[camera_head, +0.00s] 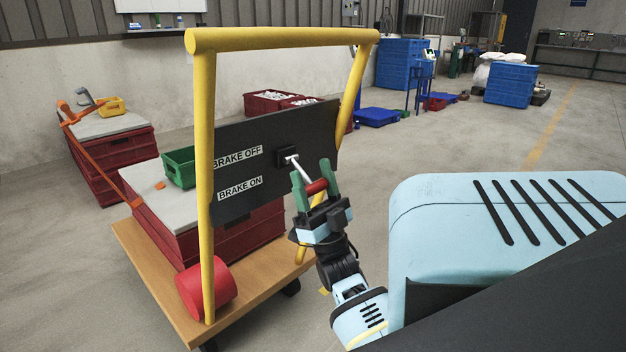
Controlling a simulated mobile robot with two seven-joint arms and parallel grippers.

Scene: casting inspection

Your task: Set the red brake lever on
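A black panel (230,203) hangs on the yellow frame of a cart, with a "BRAKE OFF" label (237,157) above a "BRAKE ON" label (240,188). The brake lever has a pale shaft (299,167) that runs from a black pivot block (287,157) down and to the right. Its red grip (317,187) lies between the green fingers of my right gripper (312,172). My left gripper is out of view.
The yellow handle frame (285,39) rises around the panel from a wooden cart deck (150,268). Red crates (180,232) and a red cylinder (206,287) are on the deck. A green bin (180,167) is behind the panel. Open floor (450,140) lies to the right.

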